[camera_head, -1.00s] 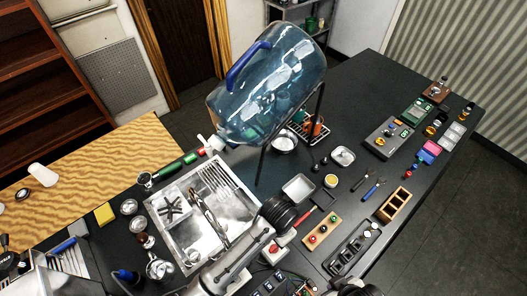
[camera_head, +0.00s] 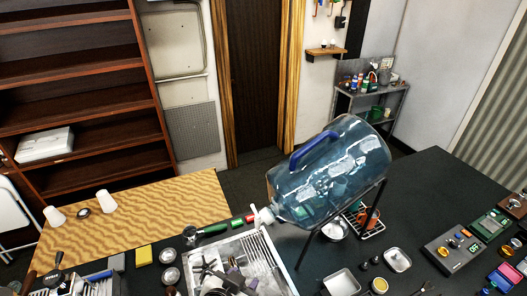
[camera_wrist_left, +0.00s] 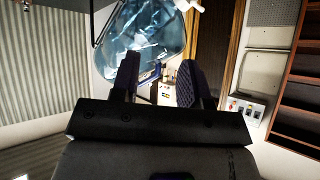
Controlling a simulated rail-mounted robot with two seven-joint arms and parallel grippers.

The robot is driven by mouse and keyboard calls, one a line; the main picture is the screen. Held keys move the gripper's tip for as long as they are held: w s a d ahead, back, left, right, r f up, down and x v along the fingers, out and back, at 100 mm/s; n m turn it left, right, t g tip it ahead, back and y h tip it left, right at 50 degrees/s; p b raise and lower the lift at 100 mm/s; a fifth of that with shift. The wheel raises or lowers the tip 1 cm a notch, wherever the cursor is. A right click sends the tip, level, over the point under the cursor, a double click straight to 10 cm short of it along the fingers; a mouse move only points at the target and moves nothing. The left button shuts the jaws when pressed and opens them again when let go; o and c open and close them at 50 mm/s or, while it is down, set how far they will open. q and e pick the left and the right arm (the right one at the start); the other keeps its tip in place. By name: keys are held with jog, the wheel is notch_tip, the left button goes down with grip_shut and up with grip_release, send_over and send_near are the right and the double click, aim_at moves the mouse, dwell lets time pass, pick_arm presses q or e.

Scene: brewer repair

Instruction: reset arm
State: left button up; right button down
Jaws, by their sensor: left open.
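My left gripper (camera_wrist_left: 158,82) is open in the left wrist view, its two dark fingers apart with nothing held between them. The blue water bottle with its stand shows beyond the fingers in that view. A dark and pale shape over the sink, at the bottom edge of the head view, is too cluttered to tell whether it is part of my arm. My right gripper is in neither current view.
The large blue bottle (camera_head: 335,172) lies tilted on a black stand over the dark counter (camera_head: 437,190). The metal sink (camera_head: 262,250) is left of it. A wooden table (camera_head: 150,215) and brown shelves (camera_head: 75,67) stand at left. Small devices and dishes crowd the counter's right side.

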pick_arm(q)
jog(key=s+a+f+n+g+y+p, duration=0.1)
jog(key=s+a+f+n+y, duration=0.1)
jog(key=s+a+f, duration=0.35)
jog(key=s+a+f+n+g+y+p, duration=0.1)
jog(key=s+a+f+n, duration=0.15)
jog(key=s+a, duration=0.5)
jog(key=s+a+f+g+y+p, duration=0.1)
jog(key=s+a+f+g, duration=0.3)
jog(key=s+f, duration=0.4)
jog(key=s, duration=0.3)
jog(key=shift+m, duration=0.25)
